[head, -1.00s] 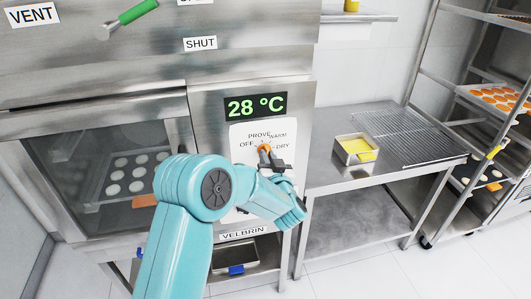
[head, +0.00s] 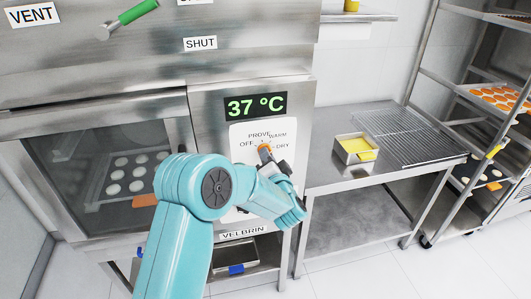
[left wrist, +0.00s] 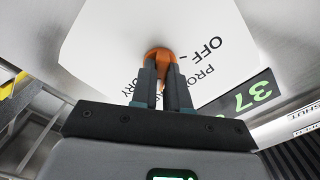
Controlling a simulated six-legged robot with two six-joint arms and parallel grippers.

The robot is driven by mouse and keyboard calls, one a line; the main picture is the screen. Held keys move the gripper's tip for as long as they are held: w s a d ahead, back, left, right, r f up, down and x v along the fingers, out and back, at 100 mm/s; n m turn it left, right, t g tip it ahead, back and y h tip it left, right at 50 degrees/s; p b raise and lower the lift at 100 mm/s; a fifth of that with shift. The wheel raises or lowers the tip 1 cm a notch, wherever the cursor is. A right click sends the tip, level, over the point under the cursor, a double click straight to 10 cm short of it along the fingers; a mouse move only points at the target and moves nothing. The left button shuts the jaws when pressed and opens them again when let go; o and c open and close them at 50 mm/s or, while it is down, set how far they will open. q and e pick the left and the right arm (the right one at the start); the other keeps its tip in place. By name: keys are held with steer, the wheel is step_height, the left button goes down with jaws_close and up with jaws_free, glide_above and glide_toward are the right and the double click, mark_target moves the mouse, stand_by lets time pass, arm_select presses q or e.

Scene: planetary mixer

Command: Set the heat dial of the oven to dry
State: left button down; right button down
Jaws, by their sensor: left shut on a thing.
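The oven's heat dial (head: 264,147) is an orange knob on a white panel (head: 240,178), below the green temperature display (head: 255,106) that reads 37 °C. OFF, PROVE, WARM and DRY are printed around the dial. My left gripper (head: 267,154) reaches the dial from below and is shut on it. In the left wrist view the dark fingers (left wrist: 161,75) sit on either side of the orange dial (left wrist: 160,54). The fingers hide part of the dial, so I cannot tell which label it points to. My right gripper is not in view.
The oven's glass door (head: 115,165) is at the left, with a tray of pale rounds behind it. A steel table (head: 325,178) at the right holds a yellow-filled pan (head: 356,149) and a wire rack (head: 405,135). A tray trolley (head: 435,165) stands farther right.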

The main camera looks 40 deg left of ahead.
arm_select(q)
steer(key=m, duration=0.4)
steer(key=shift+m, duration=0.3)
steer(key=shift+m, duration=1)
steer(key=c, duration=1.5)
jaws_free()
steer(key=shift+m, duration=0.3)
steer(key=o, duration=0.5)
steer(key=shift+s, duration=0.1)
steer(key=shift+d, duration=0.1)
